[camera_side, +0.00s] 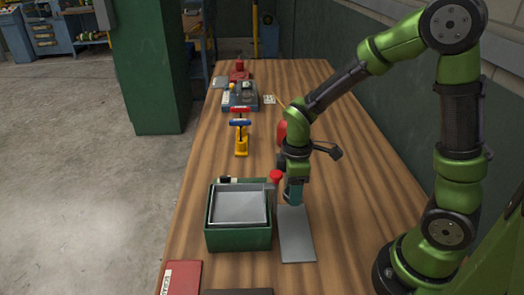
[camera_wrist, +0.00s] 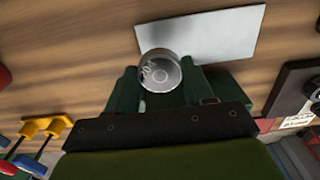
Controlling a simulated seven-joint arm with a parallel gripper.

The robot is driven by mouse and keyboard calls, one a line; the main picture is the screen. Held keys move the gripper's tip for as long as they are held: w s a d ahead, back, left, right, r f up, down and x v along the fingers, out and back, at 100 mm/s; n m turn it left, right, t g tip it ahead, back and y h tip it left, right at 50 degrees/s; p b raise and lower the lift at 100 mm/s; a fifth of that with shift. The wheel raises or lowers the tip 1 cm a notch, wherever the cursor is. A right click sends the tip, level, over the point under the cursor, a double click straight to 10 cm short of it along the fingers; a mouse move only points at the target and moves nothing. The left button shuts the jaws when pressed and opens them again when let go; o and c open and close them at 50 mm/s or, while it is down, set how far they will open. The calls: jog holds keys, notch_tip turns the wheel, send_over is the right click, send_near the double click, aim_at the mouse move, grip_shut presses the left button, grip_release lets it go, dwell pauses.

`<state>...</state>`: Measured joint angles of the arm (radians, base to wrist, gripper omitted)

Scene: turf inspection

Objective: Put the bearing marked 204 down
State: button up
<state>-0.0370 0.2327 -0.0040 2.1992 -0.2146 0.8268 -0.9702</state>
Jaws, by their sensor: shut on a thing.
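A round metal bearing (camera_wrist: 161,72) sits between the two fingers of my gripper (camera_wrist: 162,85) in the wrist view. A marking shows at its left edge, but I cannot read it surely. My gripper (camera_side: 293,198) is shut on the bearing and points down at the far end of a flat grey plate (camera_side: 297,242). The plate also shows in the wrist view (camera_wrist: 215,38), where the bearing overlaps its left end. In the side view the bearing is hidden by the gripper. I cannot tell whether it touches the plate.
A green box (camera_side: 239,240) with a grey inside stands left of the plate, close to my gripper. A red-topped post (camera_side: 276,176) stands beside the gripper. A yellow stand (camera_side: 241,146) with red and blue handles is farther back. A red case (camera_side: 181,278) lies at the front.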

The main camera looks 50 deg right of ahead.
aim_at(291, 212)
jog(key=shift+f, duration=2.6)
jog(key=o, duration=1.3)
jog(key=shift+f, duration=0.15)
notch_tip(291, 212, up, 12)
jog(key=shift+r, duration=0.25)
jog(key=s+r+m+t, duration=0.2)
jog(key=s+r+m, duration=0.1)
jog(key=m, duration=0.1)
jog(key=s+a+r+m+t+y, duration=0.1)
jog(key=s+r+m+t, duration=0.1)
jog(key=r+m, duration=0.2)
jog(key=s+a+r+m+t+y, duration=0.1)
jog(key=s+r+m+t, duration=0.2)
jog(key=r+m, duration=0.1)
jog(key=shift+s+a+m, duration=0.1)
jog(key=shift+s+m, duration=0.2)
jog(key=shift+m, duration=0.3)
